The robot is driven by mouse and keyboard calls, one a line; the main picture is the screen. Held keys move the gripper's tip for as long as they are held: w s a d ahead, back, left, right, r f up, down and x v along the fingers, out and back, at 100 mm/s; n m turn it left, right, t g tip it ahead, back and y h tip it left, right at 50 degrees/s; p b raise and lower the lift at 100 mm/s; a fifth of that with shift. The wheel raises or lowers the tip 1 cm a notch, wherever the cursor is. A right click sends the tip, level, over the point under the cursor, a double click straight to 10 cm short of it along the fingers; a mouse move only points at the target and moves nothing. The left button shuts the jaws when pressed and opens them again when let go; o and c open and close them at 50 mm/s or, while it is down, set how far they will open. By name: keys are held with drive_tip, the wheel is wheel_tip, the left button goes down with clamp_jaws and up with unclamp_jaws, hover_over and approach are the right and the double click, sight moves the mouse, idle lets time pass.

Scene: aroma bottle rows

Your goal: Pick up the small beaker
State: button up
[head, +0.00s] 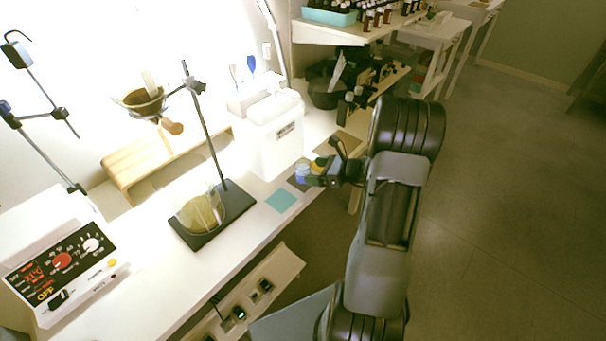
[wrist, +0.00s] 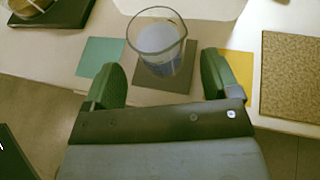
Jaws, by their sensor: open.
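The small beaker (wrist: 158,38) is clear glass with a pale bluish content and blue marks on its side. In the wrist view it stands upright on a dark square mat (wrist: 165,78). In the head view the beaker (head: 302,172) shows near the bench's front edge, just left of my gripper (head: 318,176). In the wrist view my gripper (wrist: 160,85) has its two green fingers spread wide. The beaker lies ahead of and between the fingertips, with gaps on both sides. I see no contact.
A teal mat (head: 281,200) lies to the left, and a yellow mat (wrist: 238,70) and brown textured mat (wrist: 290,75) to the right. A white container (head: 272,135) stands behind. A large flask (head: 200,212) sits on a black stand base. A shelf with bottles is at the back.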

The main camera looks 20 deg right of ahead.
sight(303, 171)
drive_tip(key=shift+x, duration=2.65)
drive_tip(key=c, duration=1.1)
